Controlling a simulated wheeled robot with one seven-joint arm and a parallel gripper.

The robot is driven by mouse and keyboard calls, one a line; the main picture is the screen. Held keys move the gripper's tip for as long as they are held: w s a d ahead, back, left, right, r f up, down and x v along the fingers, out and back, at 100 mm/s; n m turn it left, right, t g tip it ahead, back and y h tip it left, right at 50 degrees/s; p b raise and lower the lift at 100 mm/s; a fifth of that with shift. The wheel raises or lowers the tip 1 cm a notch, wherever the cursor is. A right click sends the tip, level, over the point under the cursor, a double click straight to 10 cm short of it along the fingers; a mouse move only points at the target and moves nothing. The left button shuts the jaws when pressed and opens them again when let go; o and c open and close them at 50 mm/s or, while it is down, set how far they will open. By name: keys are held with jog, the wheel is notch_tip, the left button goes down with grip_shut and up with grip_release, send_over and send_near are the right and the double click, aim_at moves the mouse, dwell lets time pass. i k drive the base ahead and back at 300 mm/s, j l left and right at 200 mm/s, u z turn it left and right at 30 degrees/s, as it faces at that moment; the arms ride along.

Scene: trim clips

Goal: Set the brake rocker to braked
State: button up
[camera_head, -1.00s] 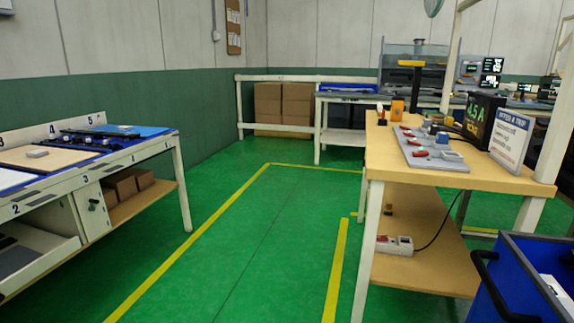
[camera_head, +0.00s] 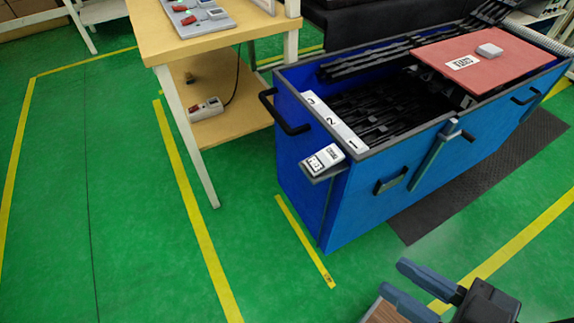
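A blue cart (camera_head: 308,215) stands right of centre. At its near left corner a small white-and-grey unit (camera_head: 323,159) with dark markings sits on a bracket; it looks like the brake rocker, but its position is too small to read. My gripper (camera_head: 393,278) is at the bottom right, in front of the cart and apart from it. Its two blue-grey fingers are spread with nothing between them.
The cart holds many black trim strips (camera_head: 372,108) and a red panel (camera_head: 485,60) with a small white block. A black handle (camera_head: 284,112) juts from its left end. A wooden workbench (camera_head: 160,30) stands behind left. Green floor is clear at left.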

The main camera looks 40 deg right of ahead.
aim_at(325, 159)
jog(key=j+z, duration=0.1)
jog(key=j, duration=1.25)
